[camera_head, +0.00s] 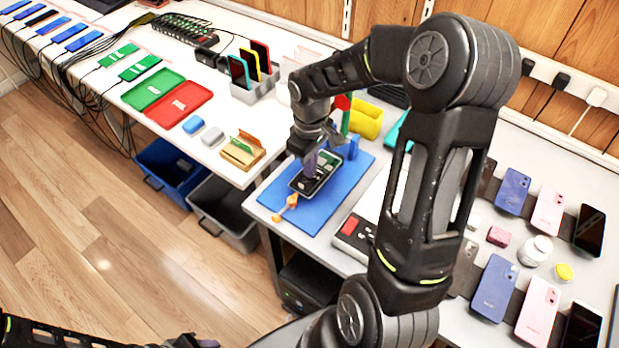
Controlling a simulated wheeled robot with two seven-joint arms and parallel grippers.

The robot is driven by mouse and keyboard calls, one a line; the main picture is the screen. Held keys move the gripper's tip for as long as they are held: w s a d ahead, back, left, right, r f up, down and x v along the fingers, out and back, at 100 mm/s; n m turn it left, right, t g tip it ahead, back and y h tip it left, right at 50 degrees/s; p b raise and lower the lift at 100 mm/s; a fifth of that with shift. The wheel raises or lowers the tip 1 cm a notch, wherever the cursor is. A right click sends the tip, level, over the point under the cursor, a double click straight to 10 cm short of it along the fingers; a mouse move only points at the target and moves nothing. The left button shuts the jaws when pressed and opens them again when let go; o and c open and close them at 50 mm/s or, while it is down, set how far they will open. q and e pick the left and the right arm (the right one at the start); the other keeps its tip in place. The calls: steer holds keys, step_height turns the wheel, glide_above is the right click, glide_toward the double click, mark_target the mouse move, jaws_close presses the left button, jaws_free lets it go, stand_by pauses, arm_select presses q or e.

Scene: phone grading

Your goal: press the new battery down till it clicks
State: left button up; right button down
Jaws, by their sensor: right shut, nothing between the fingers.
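An opened phone (325,178) with a dark frame and some green inside lies on the blue mat (285,218). My right gripper (311,168) points down onto the phone from above, shut, its fingertips at or just over the inside of the phone. The gripper covers much of the phone, and I cannot make out the new battery for certain. Whether the fingertips touch it is too small to tell. A bit of my left arm lies along the bottom left edge; its gripper (190,343) is cut off by the frame edge.
An orange tool (287,208) lies on the mat's near edge. A device with a red display (354,228) stands right of the mat. Rows of phones (513,190) fill the right side. Red (180,104) and green (152,88) trays lie on the left bench, with bins (222,208) below.

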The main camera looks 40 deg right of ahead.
steer(key=shift+f+b, duration=0.75)
steer(key=shift+f, duration=0.2)
stand_by(0.4)
steer(key=shift+r, duration=0.1)
steer(key=shift+r+p, duration=2.7)
steer(key=shift+r, duration=0.75)
